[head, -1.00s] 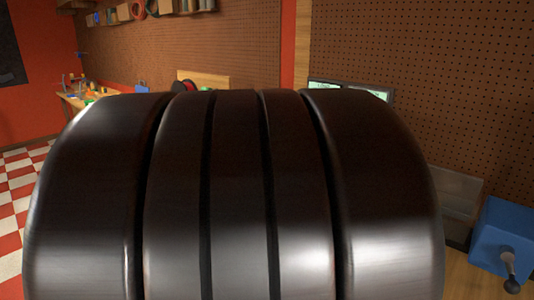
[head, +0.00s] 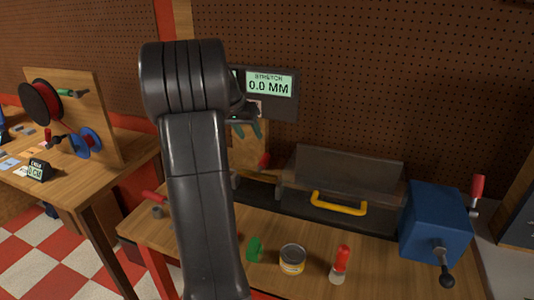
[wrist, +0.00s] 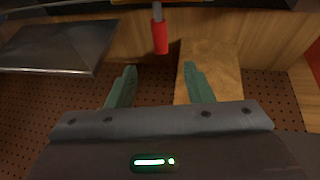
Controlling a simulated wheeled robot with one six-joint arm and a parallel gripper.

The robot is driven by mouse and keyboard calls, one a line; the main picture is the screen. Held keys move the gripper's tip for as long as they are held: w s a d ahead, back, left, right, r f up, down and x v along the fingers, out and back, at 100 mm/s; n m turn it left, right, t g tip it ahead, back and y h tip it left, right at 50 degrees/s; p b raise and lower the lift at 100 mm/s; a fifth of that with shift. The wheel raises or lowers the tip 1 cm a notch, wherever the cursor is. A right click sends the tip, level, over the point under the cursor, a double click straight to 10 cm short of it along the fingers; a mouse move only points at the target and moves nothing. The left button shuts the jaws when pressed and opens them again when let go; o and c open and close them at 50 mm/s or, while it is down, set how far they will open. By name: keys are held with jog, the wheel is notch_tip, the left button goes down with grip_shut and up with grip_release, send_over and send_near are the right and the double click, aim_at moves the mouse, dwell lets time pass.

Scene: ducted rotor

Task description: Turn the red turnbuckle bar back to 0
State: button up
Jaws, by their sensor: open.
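A red bar (wrist: 160,37) on a thin grey stem shows at the top middle of the wrist view. It looks like the red piece (head: 264,160) below my gripper in the head view, mostly hidden there. My gripper (wrist: 160,67) is open and empty. Its two green fingers point toward the red bar, which lies just beyond the fingertips, in line with the gap and apart from them. In the head view my gripper (head: 248,129) is beside a wooden block.
A grey cover with a yellow handle (head: 338,204) and a blue box (head: 434,225) with cranks stand at the right. A can (head: 292,259), a green piece (head: 255,248) and a red-topped tool (head: 341,263) lie along the front. Another red handle (head: 153,197) is left of my arm.

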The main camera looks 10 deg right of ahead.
aim_at(262, 159)
jog(key=p+x, duration=0.1)
jog(key=x, duration=1.2)
jog(key=shift+f+p, duration=0.2)
jog(key=shift+p, duration=0.1)
grip_shut()
